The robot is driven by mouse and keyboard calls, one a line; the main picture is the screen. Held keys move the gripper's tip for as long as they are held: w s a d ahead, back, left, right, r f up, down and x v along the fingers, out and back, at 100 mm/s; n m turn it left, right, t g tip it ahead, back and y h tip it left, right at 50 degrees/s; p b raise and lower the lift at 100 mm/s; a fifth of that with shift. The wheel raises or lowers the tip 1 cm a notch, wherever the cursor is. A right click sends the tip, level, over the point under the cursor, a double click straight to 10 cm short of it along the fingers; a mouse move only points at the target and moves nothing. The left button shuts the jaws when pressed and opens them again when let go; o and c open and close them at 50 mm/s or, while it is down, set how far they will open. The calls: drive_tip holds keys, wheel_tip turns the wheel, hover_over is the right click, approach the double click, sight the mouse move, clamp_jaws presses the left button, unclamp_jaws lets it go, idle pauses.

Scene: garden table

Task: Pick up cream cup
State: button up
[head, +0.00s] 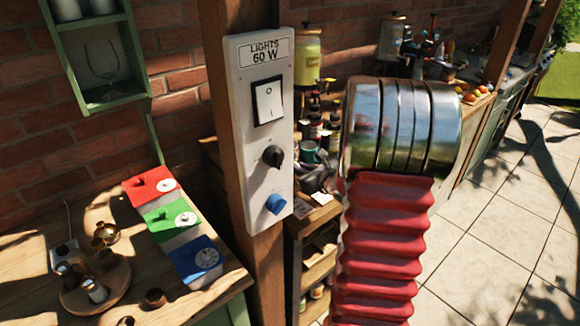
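I cannot pick out a cream cup for certain. Two pale, cup-like vessels stand on the upper shelf of the green wall cabinet at top left, a left one (66,9) and a right one (103,6), both cut off by the picture's top edge. My gripper is not in view. A red ribbed sleeve with a shiny metal collar, which looks like part of my arm, rises at right of centre and hides part of the counter behind it.
A wooden post with a light-switch panel (261,125) stands in the middle. The wooden table (205,304) at left holds red, green and blue-topped boxes (172,220) and a round tray (112,293) with small jars. A cluttered counter runs behind; tiled floor (480,230) is open at right.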

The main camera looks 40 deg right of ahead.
clamp_jaws()
idle(0.3)
wheel_tip(320, 180, up, 10)
idle(0.6)
idle(0.5)
